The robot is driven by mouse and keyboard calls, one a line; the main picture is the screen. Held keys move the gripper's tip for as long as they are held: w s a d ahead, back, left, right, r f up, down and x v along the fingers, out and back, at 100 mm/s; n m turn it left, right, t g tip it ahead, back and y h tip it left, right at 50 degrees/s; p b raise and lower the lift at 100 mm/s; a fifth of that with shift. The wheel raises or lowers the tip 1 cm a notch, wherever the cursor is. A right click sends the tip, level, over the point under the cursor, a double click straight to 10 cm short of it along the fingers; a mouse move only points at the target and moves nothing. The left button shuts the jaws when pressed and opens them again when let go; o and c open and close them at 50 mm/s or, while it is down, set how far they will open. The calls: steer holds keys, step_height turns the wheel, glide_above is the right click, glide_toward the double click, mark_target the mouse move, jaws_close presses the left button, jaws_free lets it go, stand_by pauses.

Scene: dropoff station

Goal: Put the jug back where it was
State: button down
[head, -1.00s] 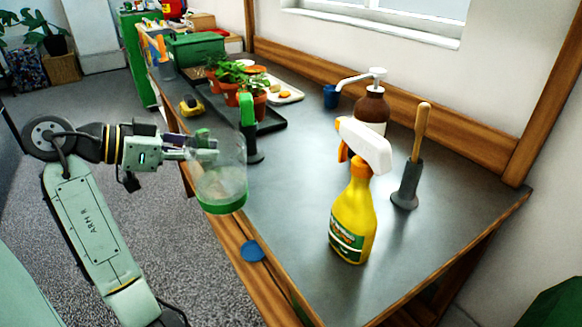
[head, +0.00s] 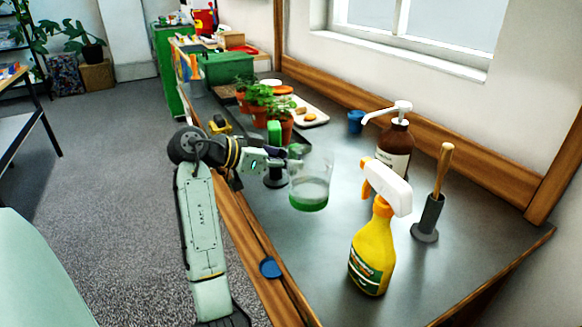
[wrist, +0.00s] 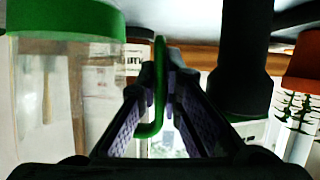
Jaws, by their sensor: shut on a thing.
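The clear jug (head: 312,172) has a green bottom band and is held upright, seemingly just above the grey worktop (head: 325,250). My gripper (head: 292,160) reaches it from the left. In the wrist view the jug (wrist: 70,95) fills the left side, with its green band at the top. My gripper (wrist: 155,95) is shut on the jug's green handle (wrist: 158,85), which stands between the two fingers. Whether the jug's base touches the worktop is hard to tell.
A yellow spray bottle (head: 372,255), a brown pump bottle (head: 394,150) and a wooden-handled tool in a grey holder (head: 428,215) stand to the right. A green-topped item (head: 274,133) and potted plants (head: 257,97) are behind. A blue disc (head: 270,267) lies at the front edge.

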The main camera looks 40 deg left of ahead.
steer(key=shift+f, duration=1.05)
steer(key=shift+f, duration=0.2)
steer(key=c, duration=2)
jaws_free()
steer(key=shift+c, duration=0.2)
steer(key=shift+r, duration=0.1)
steer(key=shift+s+r, duration=0.1)
steer(key=shift+r, duration=0.05)
steer(key=b+v, duration=0.2)
steer(key=v, duration=0.9)
steer(key=shift+s+a+b, duration=0.25)
steer(key=shift+s+b, duration=0.1)
steer(key=shift+s, duration=0.1)
